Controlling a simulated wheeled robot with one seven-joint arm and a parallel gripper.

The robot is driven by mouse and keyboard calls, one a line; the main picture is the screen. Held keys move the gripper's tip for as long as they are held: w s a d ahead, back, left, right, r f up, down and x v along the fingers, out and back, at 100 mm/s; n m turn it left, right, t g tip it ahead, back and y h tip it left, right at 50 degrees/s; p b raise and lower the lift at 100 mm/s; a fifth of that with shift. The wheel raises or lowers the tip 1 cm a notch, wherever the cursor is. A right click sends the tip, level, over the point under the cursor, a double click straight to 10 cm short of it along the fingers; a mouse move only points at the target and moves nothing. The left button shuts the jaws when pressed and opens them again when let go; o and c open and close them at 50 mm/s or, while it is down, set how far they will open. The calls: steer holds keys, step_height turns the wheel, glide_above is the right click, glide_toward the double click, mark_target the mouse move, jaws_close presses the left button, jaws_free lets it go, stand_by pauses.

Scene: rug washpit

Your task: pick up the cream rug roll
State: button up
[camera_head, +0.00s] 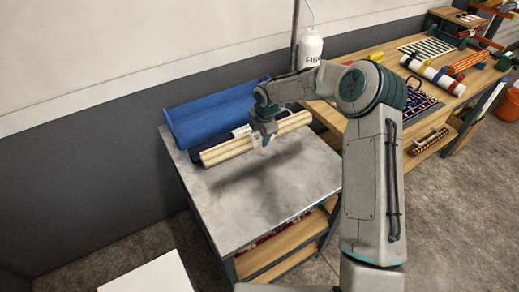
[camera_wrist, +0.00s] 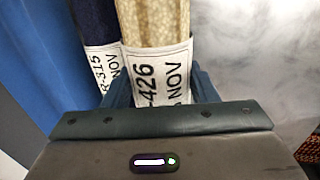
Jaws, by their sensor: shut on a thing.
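The cream rug roll (camera_head: 224,151) is held over the grey tabletop (camera_head: 245,220) in the head view, with a dark shadow below it that suggests it is off the surface. My gripper (camera_head: 264,137) is shut on it near its middle. In the wrist view the cream roll (camera_wrist: 155,24) runs away from the jaws, and its white label (camera_wrist: 158,85) reads "426" and "NOV". My gripper's fingers (camera_wrist: 160,90) stand on both sides of the labelled part; their tips are partly hidden.
A navy roll (camera_wrist: 96,24) with a white label lies just left of the cream roll. A wooden bench (camera_head: 400,55) with several rolls stands right. The table's front is clear.

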steer(key=w+r+b, duration=0.1)
steer(key=w+r, duration=0.4)
steer(key=w, duration=0.4)
steer(key=s+d+f+m+g+h, duration=0.1)
steer(key=s+d+f+m+h, duration=0.1)
steer(key=s+d+m, duration=0.85)
steer(key=s+d+f+m+g+h, duration=0.1)
steer(key=s+d+f+m+h, duration=0.1)
steer(key=s+d+m, duration=0.85)
steer(key=s+a+f+m, duration=0.2)
steer(key=s+f, duration=0.1)
steer(key=s+f+m, duration=0.1)
steer(key=f, duration=0.1)
steer(key=shift+s+a+f+m, duration=0.2)
steer(key=shift+s+a+m, duration=0.1)
steer(key=shift+a+m, duration=0.1)
steer(key=shift+s+f, duration=0.1)
steer(key=shift+s, duration=0.05)
